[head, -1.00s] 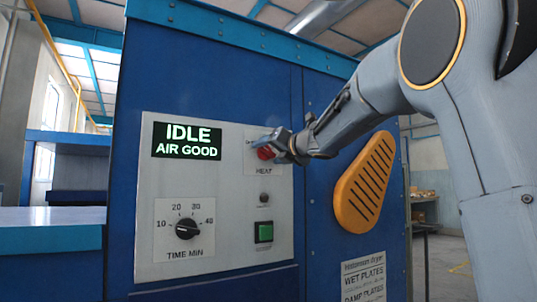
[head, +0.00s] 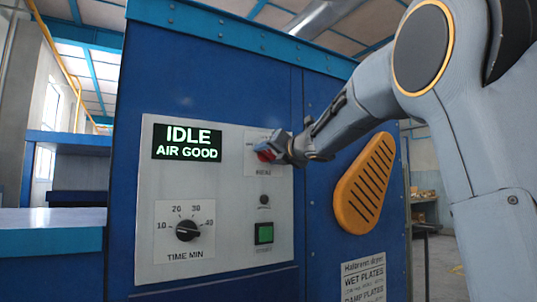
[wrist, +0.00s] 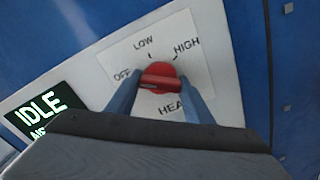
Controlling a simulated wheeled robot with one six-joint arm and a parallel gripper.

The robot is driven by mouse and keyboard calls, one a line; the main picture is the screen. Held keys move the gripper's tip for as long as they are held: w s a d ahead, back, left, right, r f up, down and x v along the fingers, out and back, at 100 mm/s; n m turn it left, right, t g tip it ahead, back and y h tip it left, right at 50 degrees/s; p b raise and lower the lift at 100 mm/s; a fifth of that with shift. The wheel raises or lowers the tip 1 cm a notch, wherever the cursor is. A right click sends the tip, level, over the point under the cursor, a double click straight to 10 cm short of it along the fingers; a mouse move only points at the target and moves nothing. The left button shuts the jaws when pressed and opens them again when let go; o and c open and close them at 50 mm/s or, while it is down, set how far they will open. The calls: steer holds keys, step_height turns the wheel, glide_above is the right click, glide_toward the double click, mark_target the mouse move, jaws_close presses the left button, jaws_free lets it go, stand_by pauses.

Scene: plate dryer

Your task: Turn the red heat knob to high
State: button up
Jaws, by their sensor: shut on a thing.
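The red heat knob (head: 264,153) is on the dryer's light control panel, partly hidden by my gripper (head: 272,148). In the wrist view the knob (wrist: 161,92) sits between the two fingers of my gripper (wrist: 158,96), which is shut on it from left and right. Its raised bar lies nearly level in that view, its left end near the OFF label (wrist: 123,75). I cannot tell which end is the pointer. The LOW label (wrist: 144,42) is above the knob and the HIGH label (wrist: 186,46) is at its upper right.
The display (head: 187,141) reads IDLE, AIR GOOD. Below it is the black time knob (head: 187,230). A green button (head: 264,233) is under the heat knob. An orange slotted cover (head: 365,183) stands out right of the panel, below my forearm.

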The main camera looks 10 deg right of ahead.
steer(key=m+p, duration=0.6)
steer(key=shift+s+r, duration=0.1)
steer(key=shift+r, duration=0.1)
steer(key=m+p, duration=0.7)
steer(key=shift+m+p, duration=0.4)
steer(key=m+p, duration=0.5)
steer(key=shift+r+p, duration=0.1)
steer(key=shift+p, duration=0.25)
steer(key=m+p, duration=0.3)
steer(key=m, duration=0.1)
steer(key=shift+p, duration=0.4)
steer(key=shift+m, duration=0.4)
steer(key=o, duration=1)
steer(key=shift+o, duration=0.2)
